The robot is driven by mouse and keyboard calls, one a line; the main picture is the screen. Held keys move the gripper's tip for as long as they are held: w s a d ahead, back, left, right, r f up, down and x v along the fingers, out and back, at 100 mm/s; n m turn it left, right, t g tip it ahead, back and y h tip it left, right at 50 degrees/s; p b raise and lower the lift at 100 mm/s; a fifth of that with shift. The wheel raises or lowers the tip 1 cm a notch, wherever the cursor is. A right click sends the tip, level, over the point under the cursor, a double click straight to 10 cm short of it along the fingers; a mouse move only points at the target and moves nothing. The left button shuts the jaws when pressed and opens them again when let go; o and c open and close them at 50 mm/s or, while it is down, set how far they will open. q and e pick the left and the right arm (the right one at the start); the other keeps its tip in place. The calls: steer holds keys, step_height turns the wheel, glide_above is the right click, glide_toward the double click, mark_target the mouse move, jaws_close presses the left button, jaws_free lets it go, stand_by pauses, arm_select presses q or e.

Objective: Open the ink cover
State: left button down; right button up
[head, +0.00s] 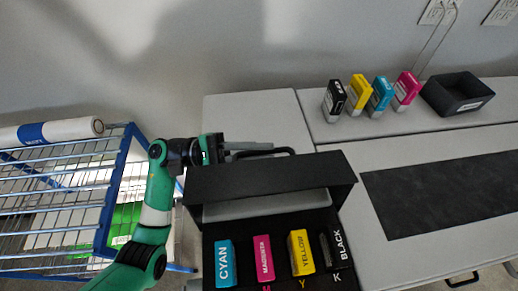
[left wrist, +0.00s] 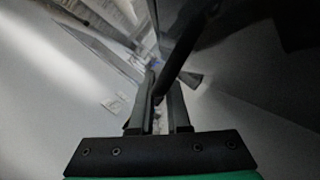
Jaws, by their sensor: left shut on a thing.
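The black ink cover (head: 262,181) is tilted up off the printer, and the open bay shows below it. In the bay are cyan (head: 224,265), magenta (head: 263,259), yellow (head: 301,252) and black (head: 337,247) cartridges. My left gripper (head: 262,150) is behind the cover's upper edge, shut on the dark cover handle (head: 284,151). In the left wrist view, the handle bar (left wrist: 188,48) runs between the two fingers of my left gripper (left wrist: 160,88). Part of the handle is hidden by the fingers. My right gripper is not in view.
Spare cartridges in black (head: 335,99), yellow (head: 358,94), cyan (head: 380,95) and magenta (head: 405,91) stand on the back ledge beside a black bin (head: 457,93). A blue-framed wire cart (head: 112,190) stands close on the left. A dark mat (head: 445,193) lies at right.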

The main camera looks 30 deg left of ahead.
arm_select(q)
steer(key=s+r+m+b, duration=0.1)
steer(key=b, duration=0.1)
steer(key=s+d+r+m+g+b, duration=0.1)
steer(key=m+b, duration=0.1)
steer(key=shift+d+r+b, duration=0.2)
steer(key=shift+b, duration=0.2)
steer(key=c, duration=1.2)
jaws_free()
steer(key=shift+o, duration=0.2)
steer(key=shift+w, duration=0.1)
steer(key=v, duration=1.1)
steer(key=shift+a+r, duration=0.15)
steer(key=shift+a, duration=0.2)
